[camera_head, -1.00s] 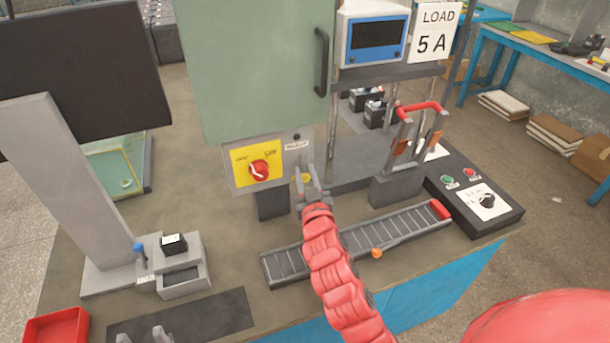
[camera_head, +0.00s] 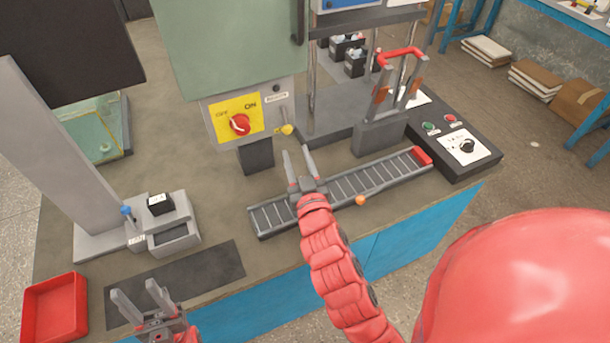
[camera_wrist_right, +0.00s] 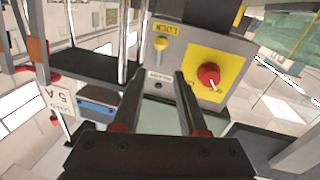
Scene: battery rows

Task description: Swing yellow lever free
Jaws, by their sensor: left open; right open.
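The yellow lever (camera_head: 286,129) sits on the grey panel under the green cabinet, just right of the yellow plate with the red OFF/ON knob (camera_head: 239,124). In the right wrist view the lever (camera_wrist_right: 161,45) shows beside a yellow LOCK label; its exact swing angle is hard to read. My right gripper (camera_head: 298,151) is open and empty, a little below and in front of the lever, not touching it. Its fingers (camera_wrist_right: 159,76) point towards the panel in the wrist view. My left gripper (camera_head: 135,291) is open and empty over the dark mat at the front left.
A slotted rail (camera_head: 375,181) with an orange knob lies below my right gripper. A red-handled fixture (camera_head: 380,133) and a control box (camera_head: 450,142) stand to the right. A grey stand (camera_head: 168,230) and red bin (camera_head: 55,309) are at left.

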